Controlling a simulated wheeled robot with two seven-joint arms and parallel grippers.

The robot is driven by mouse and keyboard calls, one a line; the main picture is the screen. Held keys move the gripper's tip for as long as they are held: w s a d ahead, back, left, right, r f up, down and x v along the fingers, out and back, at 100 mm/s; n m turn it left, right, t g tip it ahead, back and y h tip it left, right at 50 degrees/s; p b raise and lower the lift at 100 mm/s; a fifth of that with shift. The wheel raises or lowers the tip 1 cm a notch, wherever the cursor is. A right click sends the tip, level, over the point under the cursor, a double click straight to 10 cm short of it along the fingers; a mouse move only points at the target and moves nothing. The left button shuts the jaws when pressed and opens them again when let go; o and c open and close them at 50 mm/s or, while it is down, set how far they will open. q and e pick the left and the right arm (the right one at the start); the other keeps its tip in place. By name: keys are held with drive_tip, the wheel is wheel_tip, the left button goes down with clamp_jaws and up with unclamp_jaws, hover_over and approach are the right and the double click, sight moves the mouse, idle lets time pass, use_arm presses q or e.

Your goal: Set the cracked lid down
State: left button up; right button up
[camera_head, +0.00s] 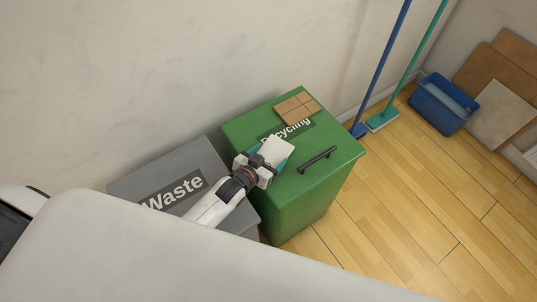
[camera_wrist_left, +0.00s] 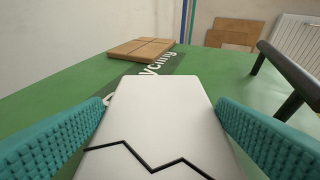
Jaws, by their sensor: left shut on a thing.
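The cracked lid (camera_head: 279,149) is a small white slab. In the left wrist view the lid (camera_wrist_left: 160,105) shows a jagged black crack line across its near part. My left gripper (camera_head: 272,159) is shut on it, with a teal finger pad (camera_wrist_left: 50,140) at the left side and another (camera_wrist_left: 265,140) at the right. The lid is over the green top of the recycling bin (camera_head: 340,152), covering part of its label. I cannot tell whether it touches the top. My right gripper is not in view.
A brown tile-like block (camera_head: 297,107) lies at the bin's back edge, and a black handle (camera_head: 317,159) stands at its front right. A grey waste bin (camera_head: 210,160) adjoins on the left. A blue bucket (camera_head: 441,104) and mops (camera_head: 383,119) stand farther right. Green surface around the lid is clear.

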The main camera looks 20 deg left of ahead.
use_arm(q)
drive_tip(key=shift+f, duration=0.15)
idle(0.4)
drive_tip(key=o, duration=0.9)
drive_tip(key=p+v, duration=0.1)
drive_tip(key=v, duration=1.1)
drive_tip(key=shift+f, duration=0.1)
clamp_jaws()
idle(1.0)
